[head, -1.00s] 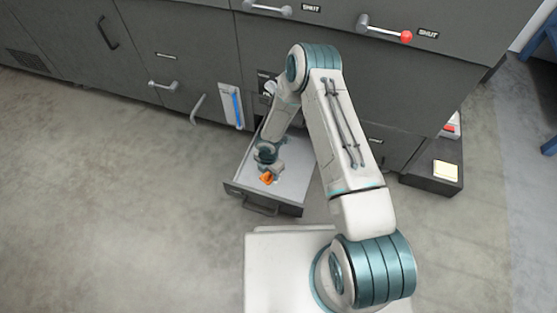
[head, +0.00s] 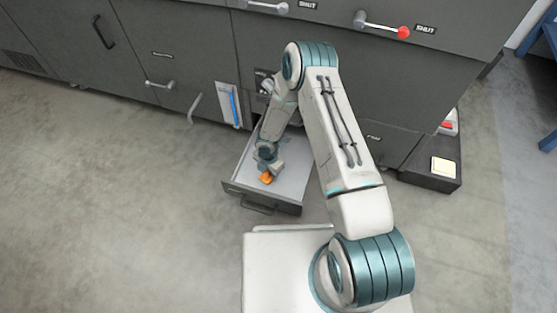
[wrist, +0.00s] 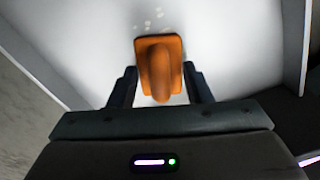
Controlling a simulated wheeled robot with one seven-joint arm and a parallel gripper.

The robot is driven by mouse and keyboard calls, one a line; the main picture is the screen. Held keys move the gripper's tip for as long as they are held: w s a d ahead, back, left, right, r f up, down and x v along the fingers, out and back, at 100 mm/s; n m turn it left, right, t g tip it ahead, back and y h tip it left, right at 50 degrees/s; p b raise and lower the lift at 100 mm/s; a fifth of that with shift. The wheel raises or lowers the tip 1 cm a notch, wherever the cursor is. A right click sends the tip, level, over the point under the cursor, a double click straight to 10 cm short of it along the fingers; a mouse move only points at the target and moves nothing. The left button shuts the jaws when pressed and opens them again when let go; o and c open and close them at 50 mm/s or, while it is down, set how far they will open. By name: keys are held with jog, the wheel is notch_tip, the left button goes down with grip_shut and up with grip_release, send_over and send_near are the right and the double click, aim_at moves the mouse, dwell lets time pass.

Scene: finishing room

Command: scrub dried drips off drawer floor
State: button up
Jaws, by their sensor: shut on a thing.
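The open drawer (head: 236,188) has a pale floor and dark front, and stands pulled out low from the grey cabinet. My gripper (head: 269,172) is down inside the drawer, near its front. In the wrist view my gripper (wrist: 160,90) is shut on an orange scrubber (wrist: 161,55), a flat block with a rounded handle. The scrubber also shows in the head view (head: 266,178). It is at the drawer floor; I cannot tell whether it touches. Several small pale drips (wrist: 150,16) lie on the floor just beyond the scrubber.
Drawer walls (wrist: 290,45) rise on both sides of my gripper. A lever with a red knob (head: 403,32) sits on the cabinet above. The floor at left is clear.

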jog(key=shift+s+d, duration=0.2)
jog(key=shift+d, duration=0.4)
jog(key=shift+s+d, duration=0.2)
jog(key=shift+d, duration=0.4)
jog(key=shift+s+d+r, duration=0.1)
jog(key=shift+d+r, duration=0.1)
jog(key=shift+d, duration=0.05)
notch_tip(320, 180, up, 8)
jog(key=p, duration=0.5)
jog(key=shift+f+p, duration=0.15)
jog(key=shift+p, duration=0.2)
